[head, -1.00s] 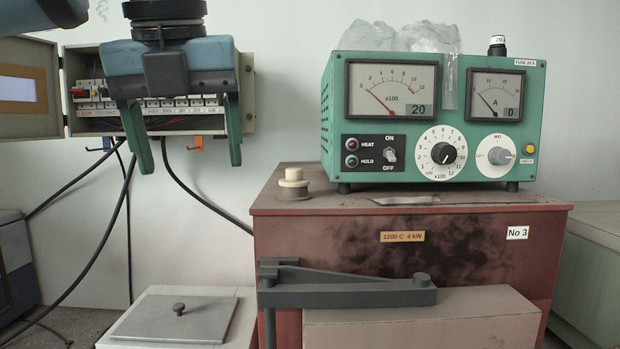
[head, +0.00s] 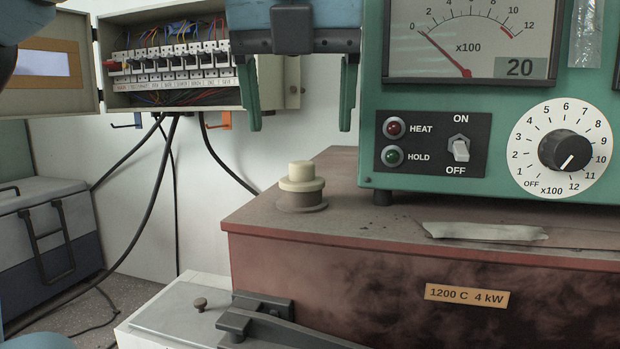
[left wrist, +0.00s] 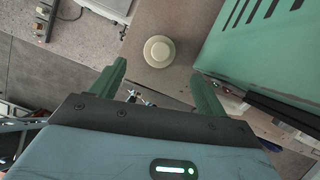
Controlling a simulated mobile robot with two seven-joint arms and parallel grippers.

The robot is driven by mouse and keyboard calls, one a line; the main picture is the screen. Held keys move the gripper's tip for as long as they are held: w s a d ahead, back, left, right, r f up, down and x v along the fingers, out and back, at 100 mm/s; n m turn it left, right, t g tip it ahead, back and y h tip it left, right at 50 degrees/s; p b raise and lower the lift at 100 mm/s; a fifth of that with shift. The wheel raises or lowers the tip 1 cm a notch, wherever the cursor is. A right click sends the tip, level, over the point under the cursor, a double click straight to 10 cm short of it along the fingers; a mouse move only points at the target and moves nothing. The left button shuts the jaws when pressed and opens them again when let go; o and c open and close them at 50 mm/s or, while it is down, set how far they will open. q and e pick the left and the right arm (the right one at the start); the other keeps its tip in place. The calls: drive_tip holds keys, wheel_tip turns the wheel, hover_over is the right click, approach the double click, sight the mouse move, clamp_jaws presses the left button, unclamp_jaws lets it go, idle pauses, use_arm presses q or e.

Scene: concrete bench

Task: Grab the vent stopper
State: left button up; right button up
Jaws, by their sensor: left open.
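The vent stopper (head: 302,178) is a cream, stepped round plug. It sits upright in a grey-brown collar (head: 302,203) on the left part of the red-brown furnace top. My left gripper (head: 300,126) is open and empty, with its green fingers pointing down above the stopper in the head view. In the left wrist view the stopper (left wrist: 159,51) lies ahead of the gap between the open fingers (left wrist: 161,75), not between them. My right gripper is in neither view.
The green control box (head: 440,187) stands on the furnace (head: 340,252) close right of the stopper. An open fuse box (head: 178,70) hangs on the wall behind left. A flat scrap (head: 486,232) lies near the furnace's front edge. A lidded white box (head: 150,318) stands lower left.

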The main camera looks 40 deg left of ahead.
sight(302, 162)
use_arm(q)
drive_tip(key=shift+x, duration=1.15)
drive_tip(key=shift+w+a+f, duration=0.1)
drive_tip(key=shift+w+f, duration=0.05)
drive_tip(key=shift+w+a+f, duration=0.1)
drive_tip(key=shift+a+f, duration=0.05)
drive_tip(key=shift+f, duration=0.1)
drive_tip(key=x, duration=0.3)
drive_tip(key=shift+w+a+f+p, duration=0.1)
drive_tip(key=shift+w+a+p, duration=0.1)
drive_tip(key=shift+w+p, duration=0.1)
drive_tip(key=shift+w+a+f, duration=0.15)
drive_tip(key=shift+f, duration=0.3)
drive_tip(key=shift+c, duration=0.6)
drive_tip(key=c, duration=0.9)
drive_tip(key=shift+c, duration=0.2)
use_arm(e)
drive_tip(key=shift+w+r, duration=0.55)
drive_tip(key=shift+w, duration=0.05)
